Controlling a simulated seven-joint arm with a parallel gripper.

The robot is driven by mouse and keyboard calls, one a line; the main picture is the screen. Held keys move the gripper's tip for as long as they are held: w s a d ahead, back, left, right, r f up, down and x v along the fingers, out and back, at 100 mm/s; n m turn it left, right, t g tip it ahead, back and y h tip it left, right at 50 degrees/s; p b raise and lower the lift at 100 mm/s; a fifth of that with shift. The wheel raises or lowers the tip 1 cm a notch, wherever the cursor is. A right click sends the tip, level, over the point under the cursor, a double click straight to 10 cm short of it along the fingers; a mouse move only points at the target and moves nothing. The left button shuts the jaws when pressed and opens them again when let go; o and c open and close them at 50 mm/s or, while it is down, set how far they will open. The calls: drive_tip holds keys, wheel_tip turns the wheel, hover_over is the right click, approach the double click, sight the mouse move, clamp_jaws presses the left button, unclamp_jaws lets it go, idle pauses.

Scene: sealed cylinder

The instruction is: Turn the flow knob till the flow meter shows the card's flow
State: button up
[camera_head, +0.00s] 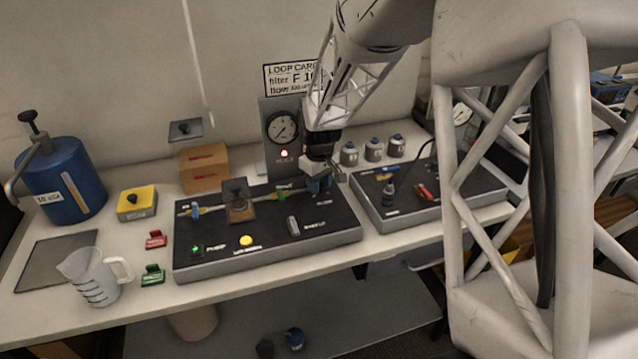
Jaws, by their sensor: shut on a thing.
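My gripper (318,172) is at the back right of the left black panel (270,252), pointing down.
The panel also carries a green button (196,249), a yellow button (246,240), a grey lever (293,226) and valves. A second panel (420,212) stands to the right. A blue tank (66,180), a yellow box (136,203) and a measuring jug (91,277) stand left.

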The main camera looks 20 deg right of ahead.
drive_tip(key=shift+n, duration=0.6)
drive_tip(key=o, duration=0.9)
drive_tip(key=shift+r, duration=3.9)
